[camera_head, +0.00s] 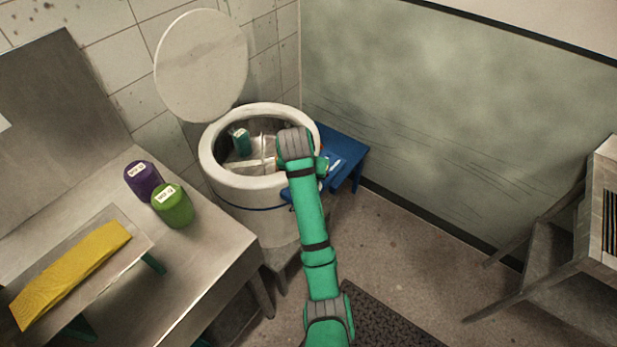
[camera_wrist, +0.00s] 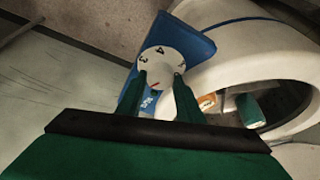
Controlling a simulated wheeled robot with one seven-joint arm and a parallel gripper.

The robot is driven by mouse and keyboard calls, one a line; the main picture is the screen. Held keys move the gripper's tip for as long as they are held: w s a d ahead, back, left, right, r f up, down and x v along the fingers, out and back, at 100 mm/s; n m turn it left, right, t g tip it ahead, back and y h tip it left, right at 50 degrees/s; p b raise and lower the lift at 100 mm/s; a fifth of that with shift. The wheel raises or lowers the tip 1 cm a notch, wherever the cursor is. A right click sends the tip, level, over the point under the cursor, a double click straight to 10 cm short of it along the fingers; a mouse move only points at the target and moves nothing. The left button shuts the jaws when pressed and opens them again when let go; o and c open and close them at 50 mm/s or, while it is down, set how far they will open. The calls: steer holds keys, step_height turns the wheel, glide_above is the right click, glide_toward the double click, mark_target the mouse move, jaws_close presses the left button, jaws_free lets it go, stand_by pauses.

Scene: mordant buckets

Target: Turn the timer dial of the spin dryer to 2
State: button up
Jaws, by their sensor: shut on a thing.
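The spin dryer (camera_head: 215,168) is a white round drum with a blue band. In the wrist view, its pale rim (camera_wrist: 228,75) curves at the right. The timer dial (camera_wrist: 160,62) is a round white disc with dark digits, 3 and 4 among them, and a small red mark on its lower part. My gripper (camera_wrist: 161,80) is shut on the dial, one green finger on each side. The fingers cover part of the dial, so its exact setting is unclear. In the head view my arm hides the dial and fingertips.
The dryer's round lid (camera_head: 200,65) stands raised behind it. A teal container (camera_head: 241,142) is inside the drum. The left bench (camera_head: 215,245) holds purple (camera_head: 143,180) and green (camera_head: 173,206) canisters and a yellow cloth (camera_head: 70,275).

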steer(key=shift+m, duration=0.5)
steer(key=o, duration=0.8)
steer(key=shift+c, duration=0.2)
steer(key=shift+w+d, duration=0.1)
